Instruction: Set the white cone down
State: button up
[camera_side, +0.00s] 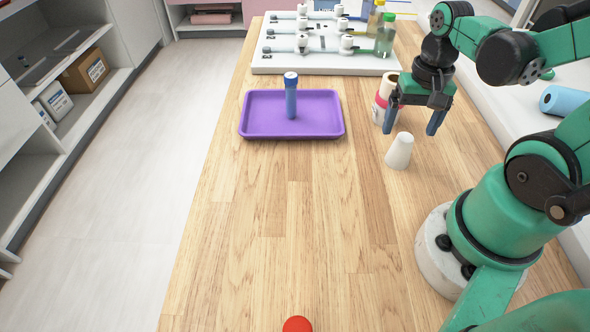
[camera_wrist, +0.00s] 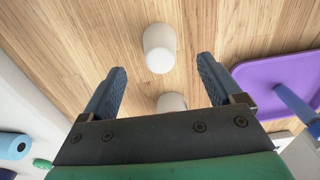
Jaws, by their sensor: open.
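The white cone (camera_side: 400,151) stands upright on the wooden table, narrow end up. My gripper (camera_side: 413,127) is open and empty, its blue fingers pointing down, slightly above and behind the cone in the side view. In the wrist view the white cone (camera_wrist: 160,48) shows just beyond the gap between the open fingertips (camera_wrist: 162,66); I see no contact. A second pale rounded top (camera_wrist: 171,103) shows between the fingers, partly hidden by the gripper body; I cannot tell what it is.
A cream and red cylinder (camera_side: 383,113) stands close behind the cone. A purple tray (camera_side: 260,122) holds an upright blue tube (camera_side: 291,98). A white rack (camera_side: 300,64) with bottles is at the back. A red object (camera_side: 297,325) is at the front. The middle table is clear.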

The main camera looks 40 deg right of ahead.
aim_at(405, 137)
notch_tip(405, 137, up, 7)
jog(key=shift+s+f, duration=0.1)
jog(key=shift+f, duration=0.1)
jog(key=shift+a+r, duration=0.1)
jog(key=w+a+n+t, duration=0.7)
jog(key=w+a+n, duration=0.1)
jog(key=a+n, duration=0.1)
jog(key=shift+w+r, duration=0.1)
dwell(0.8)
